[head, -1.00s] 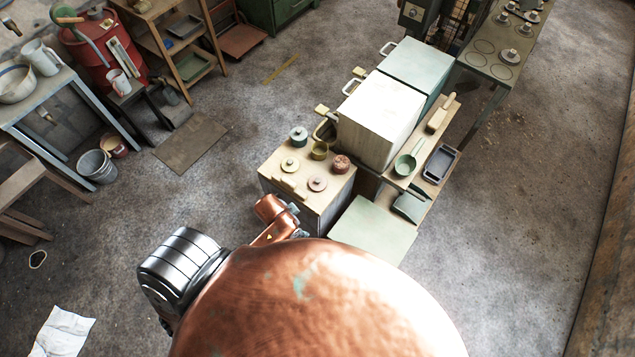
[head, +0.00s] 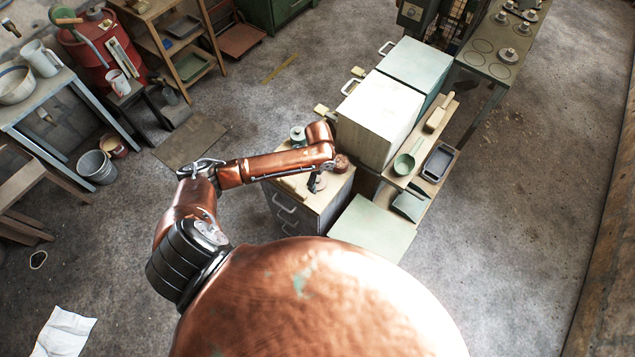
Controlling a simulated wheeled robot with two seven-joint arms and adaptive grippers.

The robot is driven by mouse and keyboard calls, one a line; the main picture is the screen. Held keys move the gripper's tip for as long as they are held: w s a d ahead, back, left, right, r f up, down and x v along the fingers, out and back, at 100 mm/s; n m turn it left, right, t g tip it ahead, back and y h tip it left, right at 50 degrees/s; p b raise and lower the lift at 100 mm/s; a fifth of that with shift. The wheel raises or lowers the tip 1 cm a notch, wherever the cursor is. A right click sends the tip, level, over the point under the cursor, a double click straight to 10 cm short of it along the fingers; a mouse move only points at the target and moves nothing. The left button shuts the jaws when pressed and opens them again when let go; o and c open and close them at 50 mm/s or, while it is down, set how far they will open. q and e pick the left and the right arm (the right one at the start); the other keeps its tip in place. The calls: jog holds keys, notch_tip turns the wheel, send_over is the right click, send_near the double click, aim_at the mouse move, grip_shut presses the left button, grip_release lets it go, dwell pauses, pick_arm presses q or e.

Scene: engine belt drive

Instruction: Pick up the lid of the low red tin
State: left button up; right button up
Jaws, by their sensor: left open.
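The low red tin (head: 343,163) stands near the right edge of a small cabinet top, partly behind my left arm. A pinkish round lid (head: 321,186) lies flat on the same top, in front of the tin, and is partly covered by my gripper. My left gripper (head: 315,184) points down over this lid. It is open, and its fingers are small and dark here. I cannot tell whether they touch the lid. My right gripper is not in view.
My forearm hides the olive tin and the yellowish lid. A tall pale box (head: 377,120) stands close on the right, with a shelf holding a green scoop (head: 407,160) beyond it.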

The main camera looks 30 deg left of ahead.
aim_at(318, 179)
pick_arm(q)
jog(key=shift+w+a+r+m, duration=0.15)
jog(key=shift+w+a+r, duration=0.15)
jog(key=shift+w+a, duration=0.25)
jog(key=shift+w+a+r+m, duration=0.15)
jog(key=shift+w+a+r, duration=0.15)
jog(key=shift+a, duration=0.3)
jog(key=shift+a+f, duration=0.1)
jog(key=shift+f, duration=0.25)
jog(key=f+b, duration=0.1)
jog(key=f, duration=0.6)
jog(key=shift+s, duration=0.2)
jog(key=shift+r, duration=0.1)
jog(key=shift+c, duration=0.7)
jog(key=c, duration=0.8)
